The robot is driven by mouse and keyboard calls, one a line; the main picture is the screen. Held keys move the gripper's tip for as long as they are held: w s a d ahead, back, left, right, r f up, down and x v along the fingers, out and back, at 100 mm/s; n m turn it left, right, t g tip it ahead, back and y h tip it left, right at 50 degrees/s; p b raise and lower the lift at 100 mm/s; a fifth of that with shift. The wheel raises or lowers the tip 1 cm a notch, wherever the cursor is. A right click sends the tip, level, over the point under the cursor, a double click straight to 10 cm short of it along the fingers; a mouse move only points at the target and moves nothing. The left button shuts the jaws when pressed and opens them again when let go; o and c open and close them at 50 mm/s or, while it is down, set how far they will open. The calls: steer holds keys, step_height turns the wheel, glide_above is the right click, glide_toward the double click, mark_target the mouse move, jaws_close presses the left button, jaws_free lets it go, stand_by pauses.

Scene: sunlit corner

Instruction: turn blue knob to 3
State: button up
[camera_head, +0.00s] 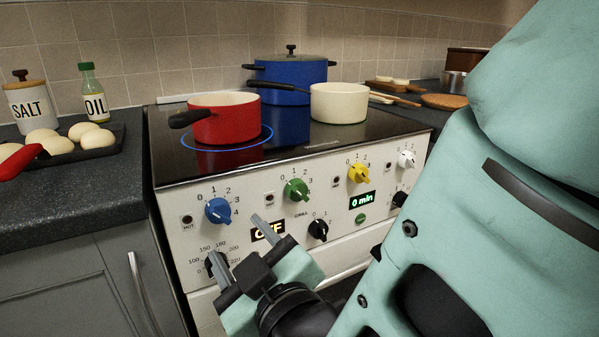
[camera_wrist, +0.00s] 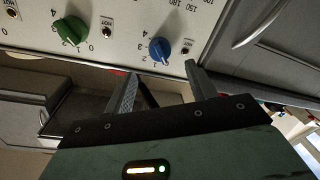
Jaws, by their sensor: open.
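The blue knob (camera_head: 218,210) is on the upper left of the white stove panel, with a number scale from 0 to 4 around it. It also shows in the wrist view (camera_wrist: 160,49), where the panel appears upside down. I cannot tell exactly which number its pointer faces. My gripper (camera_head: 238,240) is open and empty, in front of the panel, just below and to the right of the blue knob in the head view. In the wrist view the fingers (camera_wrist: 160,73) are spread, with the knob beyond the gap between their tips, apparently not touching.
A green knob (camera_head: 297,190), a yellow knob (camera_head: 359,173) and a white knob (camera_head: 406,158) continue the row. A black knob (camera_head: 318,230) sits lower. A red saucepan (camera_head: 226,122) stands in a glowing blue ring. My finger partly covers the OFF display (camera_head: 268,232).

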mark_target(222, 218)
steer(key=x, duration=0.7)
steer(key=c, duration=1)
